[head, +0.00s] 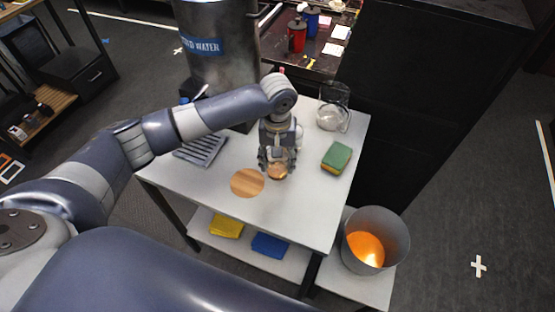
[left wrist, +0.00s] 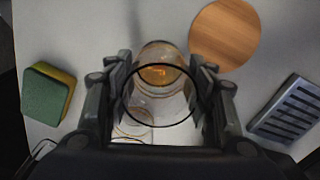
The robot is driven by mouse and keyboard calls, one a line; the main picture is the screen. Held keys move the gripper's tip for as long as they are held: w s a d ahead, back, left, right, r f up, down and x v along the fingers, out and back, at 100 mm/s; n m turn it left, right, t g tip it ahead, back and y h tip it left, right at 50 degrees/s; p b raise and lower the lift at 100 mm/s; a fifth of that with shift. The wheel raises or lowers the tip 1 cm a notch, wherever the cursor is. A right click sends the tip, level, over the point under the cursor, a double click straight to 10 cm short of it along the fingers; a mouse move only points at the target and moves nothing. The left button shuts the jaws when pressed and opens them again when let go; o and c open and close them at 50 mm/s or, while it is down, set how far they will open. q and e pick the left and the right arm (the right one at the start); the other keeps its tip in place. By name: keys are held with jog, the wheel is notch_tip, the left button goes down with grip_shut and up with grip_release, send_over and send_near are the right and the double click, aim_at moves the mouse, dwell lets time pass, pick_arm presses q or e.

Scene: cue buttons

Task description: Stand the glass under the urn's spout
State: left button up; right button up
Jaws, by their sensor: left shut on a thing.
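The glass (head: 278,171) is clear with an amber tint low down, and stands upright between the fingers of my left gripper (head: 277,160). In the left wrist view the gripper (left wrist: 163,98) is shut on the glass (left wrist: 160,75), with its dark round rim between the fingers. I cannot tell whether its base touches the table. The steel urn (head: 218,50) with a blue label stands at the back left of the table. Its spout is not clear to me behind my arm. A slatted grey drip tray (head: 201,149) lies in front of the urn. My right gripper is out of view.
A wooden disc (head: 247,182) lies just left of the glass. A green and yellow sponge (head: 337,157) and a clear jug (head: 331,117) are on the right. The table front (head: 285,218) is clear. A metal bin (head: 376,240) stands lower right.

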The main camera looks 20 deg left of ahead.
pick_arm(q)
jog(key=shift+f, duration=0.6)
jog(key=o, duration=1.2)
jog(key=shift+c, duration=0.2)
